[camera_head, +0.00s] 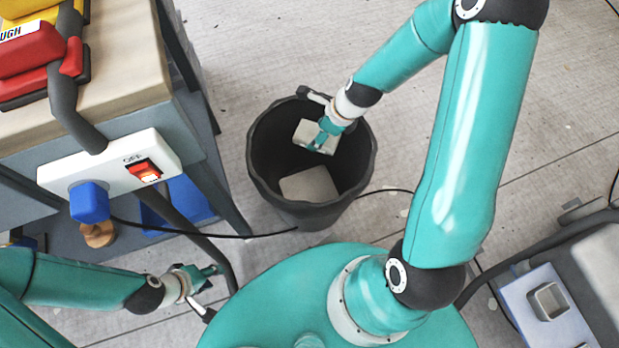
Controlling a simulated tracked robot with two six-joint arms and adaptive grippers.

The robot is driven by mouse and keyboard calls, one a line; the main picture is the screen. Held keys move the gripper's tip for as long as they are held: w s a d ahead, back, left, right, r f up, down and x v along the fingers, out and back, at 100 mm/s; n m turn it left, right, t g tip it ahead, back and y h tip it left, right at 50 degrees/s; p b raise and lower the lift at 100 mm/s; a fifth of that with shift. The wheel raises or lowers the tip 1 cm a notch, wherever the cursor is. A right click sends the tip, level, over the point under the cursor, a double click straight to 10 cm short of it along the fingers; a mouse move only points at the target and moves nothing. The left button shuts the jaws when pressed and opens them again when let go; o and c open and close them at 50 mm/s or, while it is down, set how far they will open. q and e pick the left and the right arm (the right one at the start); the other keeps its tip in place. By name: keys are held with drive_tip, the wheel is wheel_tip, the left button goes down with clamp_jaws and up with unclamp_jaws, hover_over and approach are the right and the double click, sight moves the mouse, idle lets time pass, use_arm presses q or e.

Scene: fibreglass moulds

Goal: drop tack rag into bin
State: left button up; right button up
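The bin (262,165) is a round dark bucket on the floor, open at the top. My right gripper (319,140) reaches over its mouth from the upper right. It appears shut on a pale, squarish tack rag (303,131), which is above the inside of the bin; the fingers partly cover the rag. A second pale flat piece (308,184) lies lower inside the bin. My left gripper (212,272) is at the lower left, away from the bin, and looks open and empty.
A workbench (140,80) stands at the left with a white power strip (110,175), a lit red switch and a blue plug. A black cable runs across the floor by the bin. Floor beyond the bin is clear.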

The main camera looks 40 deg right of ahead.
wheel_tip(320, 180, down, 5)
drive_tip(key=b, duration=0.4)
drive_tip(key=shift+r+b, duration=0.1)
drive_tip(key=shift+b, duration=0.2)
drive_tip(key=o, duration=1.1)
drive_tip(key=v, duration=1.2)
